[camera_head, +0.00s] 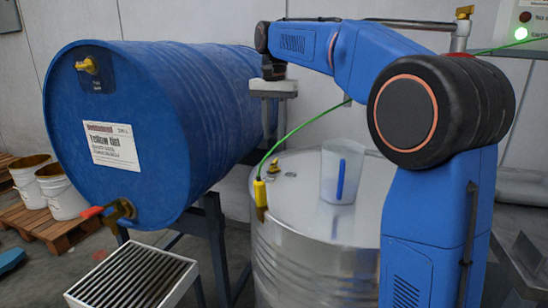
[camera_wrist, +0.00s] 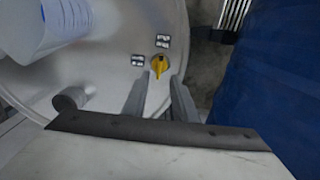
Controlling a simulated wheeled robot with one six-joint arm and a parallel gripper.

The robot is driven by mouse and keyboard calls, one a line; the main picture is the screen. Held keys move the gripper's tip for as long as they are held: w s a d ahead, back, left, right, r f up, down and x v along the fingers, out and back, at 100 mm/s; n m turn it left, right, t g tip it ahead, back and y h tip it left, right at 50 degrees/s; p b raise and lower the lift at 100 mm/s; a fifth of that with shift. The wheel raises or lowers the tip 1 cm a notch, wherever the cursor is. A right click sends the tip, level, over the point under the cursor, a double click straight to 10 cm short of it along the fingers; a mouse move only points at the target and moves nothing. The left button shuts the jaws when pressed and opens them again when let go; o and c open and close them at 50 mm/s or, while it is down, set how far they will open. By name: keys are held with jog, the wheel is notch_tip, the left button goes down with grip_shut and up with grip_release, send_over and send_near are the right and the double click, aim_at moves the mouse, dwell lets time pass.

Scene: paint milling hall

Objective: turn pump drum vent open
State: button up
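The steel drum (camera_head: 325,220) stands upright beside the blue drum. Its vent is a small yellow knob (camera_wrist: 160,65) on the lid near the rim, between two small dark-and-light labels (camera_wrist: 138,60). In the head view the vent (camera_head: 275,166) is a small brass-coloured shape on the far left of the lid. My gripper (camera_head: 268,120) hangs above that part of the lid. In the wrist view its two grey fingers (camera_wrist: 159,84) are apart and empty, with the knob showing past their tips, roughly in line with the gap. I see no contact. The knob's turn position is unclear.
A translucent jug (camera_head: 342,172) with a blue stripe stands on the lid. A yellow clamp (camera_head: 260,194) with a green cable grips the rim. A blue drum (camera_head: 150,170) lies on a stand at left, above a slatted grate (camera_head: 133,277). White buckets (camera_head: 62,193) stand on a pallet.

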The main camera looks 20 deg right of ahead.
aim_at(274, 162)
notch_tip(274, 162, down, 8)
jog(key=shift+f, duration=0.25)
grip_shut()
